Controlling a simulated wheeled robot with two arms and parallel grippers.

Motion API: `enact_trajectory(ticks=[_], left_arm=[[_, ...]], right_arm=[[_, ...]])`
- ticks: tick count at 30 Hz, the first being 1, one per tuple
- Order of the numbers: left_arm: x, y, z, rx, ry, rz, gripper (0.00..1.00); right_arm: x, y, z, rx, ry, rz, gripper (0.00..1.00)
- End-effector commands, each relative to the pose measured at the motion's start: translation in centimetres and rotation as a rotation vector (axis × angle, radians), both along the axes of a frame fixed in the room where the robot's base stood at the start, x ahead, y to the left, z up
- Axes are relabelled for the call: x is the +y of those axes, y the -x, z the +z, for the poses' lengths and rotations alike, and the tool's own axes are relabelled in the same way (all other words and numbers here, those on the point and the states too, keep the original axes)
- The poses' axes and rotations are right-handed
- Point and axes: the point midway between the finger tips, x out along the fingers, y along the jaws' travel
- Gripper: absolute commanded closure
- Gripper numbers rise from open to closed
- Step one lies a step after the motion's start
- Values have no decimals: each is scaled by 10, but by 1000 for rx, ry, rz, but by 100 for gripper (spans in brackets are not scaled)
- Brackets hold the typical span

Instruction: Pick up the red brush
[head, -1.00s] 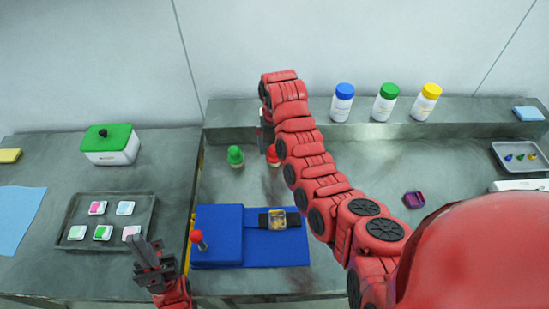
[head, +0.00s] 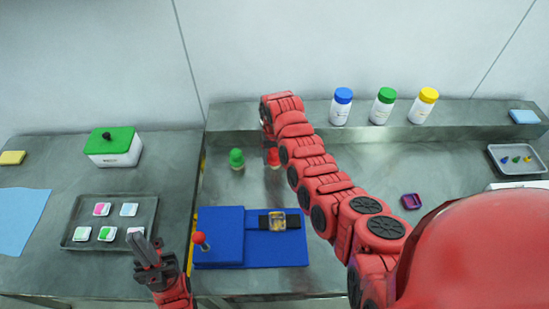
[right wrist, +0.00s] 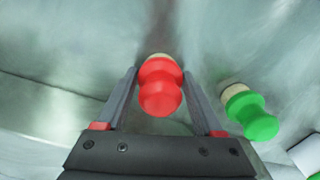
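The red brush (head: 273,157) stands on the grey worktop, behind the blue mat, with its red knob up. My right gripper (head: 268,146) is right at it, and the wrist partly covers the view of the fingers. My left gripper (head: 150,262) is open and empty, low at the left, in front of the tray.
A green brush (head: 236,158) stands close to the left of the red one. Several capped bottles stand on the back ledge (head: 460,115). A tray (head: 155,215) with small packets lies at the left.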

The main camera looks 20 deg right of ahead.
Motion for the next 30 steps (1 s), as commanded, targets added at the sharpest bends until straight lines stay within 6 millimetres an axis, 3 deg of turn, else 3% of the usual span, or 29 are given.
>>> enact_trajectory(ticks=[1,9,10,22,30], left_arm=[[0,0,0,0,0,0,100],[0,0,0,0,0,0,100],[0,0,0,0,0,0,100],[0,0,-4,0,0,0,100],[0,0,-27,0,0,0,100]], right_arm=[[0,0,0,0,0,0,42],[0,0,0,0,0,0,90],[0,0,0,0,0,0,92],[0,-2,4,-4,0,0,92],[1,-2,28,-9,0,1,92]])
